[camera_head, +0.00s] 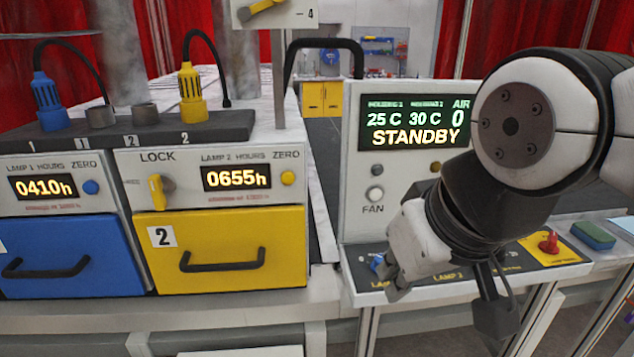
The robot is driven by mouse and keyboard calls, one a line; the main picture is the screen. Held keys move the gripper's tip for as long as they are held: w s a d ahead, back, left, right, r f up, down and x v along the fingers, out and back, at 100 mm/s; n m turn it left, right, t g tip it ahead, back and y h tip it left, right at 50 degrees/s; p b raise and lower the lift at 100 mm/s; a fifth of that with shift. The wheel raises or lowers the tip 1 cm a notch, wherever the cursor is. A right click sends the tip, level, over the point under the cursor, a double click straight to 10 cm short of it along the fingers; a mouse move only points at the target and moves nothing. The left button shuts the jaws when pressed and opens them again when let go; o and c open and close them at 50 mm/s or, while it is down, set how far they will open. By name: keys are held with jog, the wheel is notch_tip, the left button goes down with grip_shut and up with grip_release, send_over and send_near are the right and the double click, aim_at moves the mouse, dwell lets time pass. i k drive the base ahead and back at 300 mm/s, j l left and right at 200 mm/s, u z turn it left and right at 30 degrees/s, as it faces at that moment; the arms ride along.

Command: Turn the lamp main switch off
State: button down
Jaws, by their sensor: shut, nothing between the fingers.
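The lamp main switch (548,243) is a red knob on a yellow plate (565,257), at the right end of the sloped control panel. The lettering on the plate is too small to read fully. My gripper (495,318) hangs dark and shut in front of the panel's front edge, left of the red knob and lower in the picture. It appears apart from the knob, with nothing in its fingers. My wrist and forearm cover the middle of the panel. The knob itself is in plain view, but its exact position is hard to read.
A display (415,123) above the panel reads STANDBY. A blue knob (377,263) sits at the panel's left, close to my wrist. A green-topped sponge-like block (593,236) lies right of the yellow plate. Blue (65,240) and yellow (215,225) lamp drawers stand at left.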

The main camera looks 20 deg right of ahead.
aim_at(549, 247)
jog(key=z, duration=1.55)
jog(key=i+j, duration=0.1)
jog(key=i, duration=0.7)
